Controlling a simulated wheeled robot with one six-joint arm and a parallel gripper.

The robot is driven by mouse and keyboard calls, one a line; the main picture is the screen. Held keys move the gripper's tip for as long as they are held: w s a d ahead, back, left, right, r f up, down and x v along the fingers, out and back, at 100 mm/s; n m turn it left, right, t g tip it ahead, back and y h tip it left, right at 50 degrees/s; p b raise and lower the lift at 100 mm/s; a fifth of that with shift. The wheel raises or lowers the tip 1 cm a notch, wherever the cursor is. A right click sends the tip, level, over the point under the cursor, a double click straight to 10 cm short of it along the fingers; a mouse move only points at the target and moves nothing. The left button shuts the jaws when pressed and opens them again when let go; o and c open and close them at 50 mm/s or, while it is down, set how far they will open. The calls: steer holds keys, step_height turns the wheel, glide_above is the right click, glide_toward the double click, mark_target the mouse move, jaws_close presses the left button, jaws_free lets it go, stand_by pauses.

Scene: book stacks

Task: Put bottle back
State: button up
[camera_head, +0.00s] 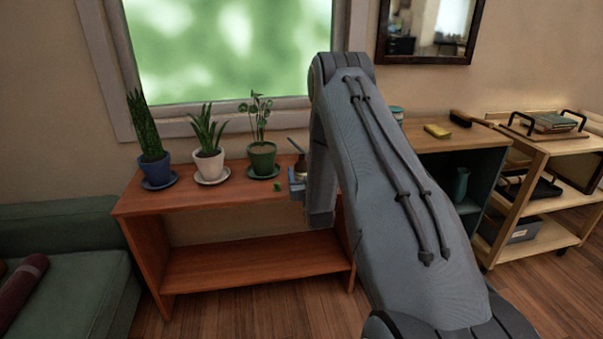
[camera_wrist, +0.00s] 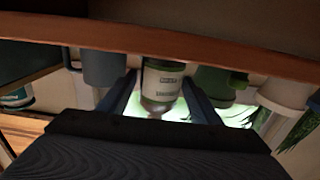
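The bottle (camera_wrist: 164,80) has a green and white label and shows upside down between my gripper's two fingers in the wrist view. Its base is hidden by the table edge. In the head view my gripper is mostly hidden by my arm.
Potted plants in a blue pot (camera_head: 155,169), a white pot (camera_head: 208,164) and a green pot (camera_head: 262,158) stand left of the bottle. A grey container (camera_wrist: 103,66) stands on its other side. A green sofa (camera_head: 75,270) is at left, a wooden cart (camera_head: 545,150) at right.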

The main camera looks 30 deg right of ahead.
steer(key=shift+r, duration=0.1)
steer(key=shift+s, duration=0.2)
steer(key=s+a+r+g+y, duration=0.1)
steer(key=s+a+r+g, duration=0.3)
steer(key=s, duration=1.1)
steer(key=s+a+r+g+y, duration=0.2)
steer(key=s+a+r+g, duration=0.2)
steer(key=s, duration=1.1)
steer(key=s+a+r+g+y, duration=0.2)
steer(key=s+a+r+g, duration=0.2)
steer(key=s+a+g, duration=0.5)
steer(key=s, duration=0.6)
steer(key=shift+r+n, duration=0.15)
steer(key=shift+n, duration=0.15)
